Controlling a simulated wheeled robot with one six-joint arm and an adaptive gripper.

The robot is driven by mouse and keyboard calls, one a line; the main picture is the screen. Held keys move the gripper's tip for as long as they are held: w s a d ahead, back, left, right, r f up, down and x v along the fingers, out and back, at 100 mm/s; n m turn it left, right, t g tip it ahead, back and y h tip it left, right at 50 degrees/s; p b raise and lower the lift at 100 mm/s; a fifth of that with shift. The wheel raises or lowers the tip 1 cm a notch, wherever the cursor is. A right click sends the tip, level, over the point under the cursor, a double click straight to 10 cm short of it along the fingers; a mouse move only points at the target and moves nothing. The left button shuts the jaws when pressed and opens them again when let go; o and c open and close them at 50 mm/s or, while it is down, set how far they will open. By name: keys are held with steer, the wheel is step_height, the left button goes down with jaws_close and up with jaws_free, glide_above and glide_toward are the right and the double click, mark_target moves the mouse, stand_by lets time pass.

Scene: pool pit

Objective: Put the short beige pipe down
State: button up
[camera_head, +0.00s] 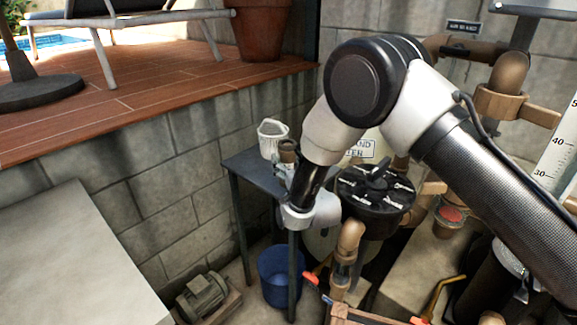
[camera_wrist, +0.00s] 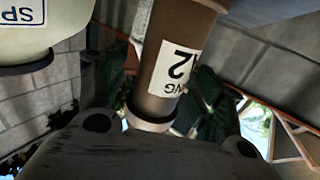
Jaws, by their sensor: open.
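The short beige pipe (camera_head: 288,146) shows as a small brownish end above my gripper (camera_head: 290,172), over the small dark table (camera_head: 247,168). In the wrist view the pipe (camera_wrist: 165,65) is large and central, with a white label bearing dark print. My dark fingers stand on both sides of it and are open. Contact between fingers and pipe cannot be told. My gripper and wrist hide the pipe's lower part in the head view, so how it rests on the table is not clear.
A white basket (camera_head: 271,137) stands on the table just left of the pipe. A sand filter with a black top (camera_head: 375,193) is close on the right. A blue bucket (camera_head: 278,276) and a grey motor (camera_head: 203,296) are below. Pipework fills the right side.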

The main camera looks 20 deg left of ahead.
steer(key=shift+w+a, duration=0.1)
steer(key=shift+a, duration=0.05)
steer(key=c, duration=1.3)
steer(key=shift+c, duration=0.5)
steer(key=shift+r, duration=0.15)
